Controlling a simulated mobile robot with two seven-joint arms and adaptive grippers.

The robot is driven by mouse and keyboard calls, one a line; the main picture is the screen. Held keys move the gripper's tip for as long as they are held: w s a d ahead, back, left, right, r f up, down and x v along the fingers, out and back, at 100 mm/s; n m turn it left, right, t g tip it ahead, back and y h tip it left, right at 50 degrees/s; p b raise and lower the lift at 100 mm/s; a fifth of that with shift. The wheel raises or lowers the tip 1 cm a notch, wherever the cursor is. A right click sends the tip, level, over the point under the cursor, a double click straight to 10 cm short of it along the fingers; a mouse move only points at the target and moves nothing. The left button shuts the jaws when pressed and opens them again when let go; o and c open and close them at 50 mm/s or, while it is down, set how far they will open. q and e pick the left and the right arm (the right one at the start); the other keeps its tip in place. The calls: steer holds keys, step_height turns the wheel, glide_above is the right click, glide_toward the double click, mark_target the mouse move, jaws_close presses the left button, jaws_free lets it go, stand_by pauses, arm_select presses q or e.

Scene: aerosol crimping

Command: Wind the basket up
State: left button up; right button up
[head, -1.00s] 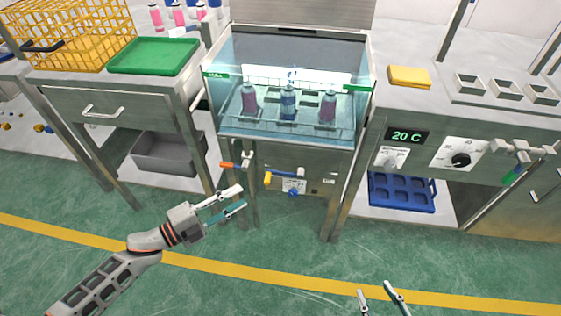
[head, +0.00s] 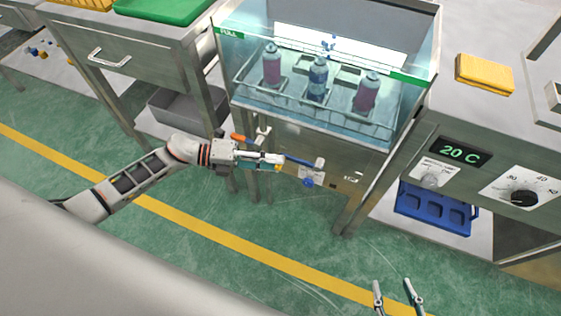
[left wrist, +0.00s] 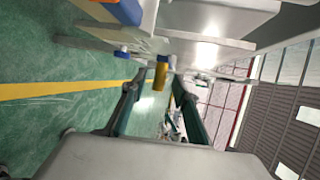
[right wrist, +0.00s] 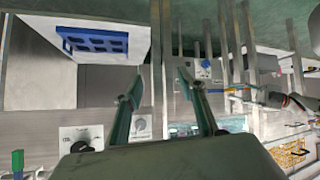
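The wire basket (head: 342,117) sits inside the glass-walled water tank (head: 405,105) and holds three upright bottles (head: 317,80). On the tank's front is a crank with a blue arm (head: 302,161) and a yellow handle (head: 278,168). My left gripper (head: 268,160) is at the yellow handle. In the left wrist view the yellow handle (left wrist: 161,77) shows between the open fingers (left wrist: 155,88), near their tips; contact is not clear. My right gripper (head: 395,298) is open and empty, low over the floor, away from the tank; it also shows in the right wrist view (right wrist: 160,88).
An orange valve handle (head: 238,137) is just left of the crank, and a blue knob (head: 308,182) is below it. A bench with a 20 C display (head: 460,152) and dial (head: 523,198) stands right. A blue tray (head: 433,210) lies beneath it. Floor in front is clear.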

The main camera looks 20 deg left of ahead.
arm_select(q)
steer(key=shift+x, duration=0.95)
steer(key=shift+d, duration=0.15)
steer(key=shift+w+d, duration=0.1)
arm_select(e)
steer(key=shift+w+a+r, duration=0.1)
steer(key=shift+w+r, duration=0.15)
steer(key=shift+w, duration=0.2)
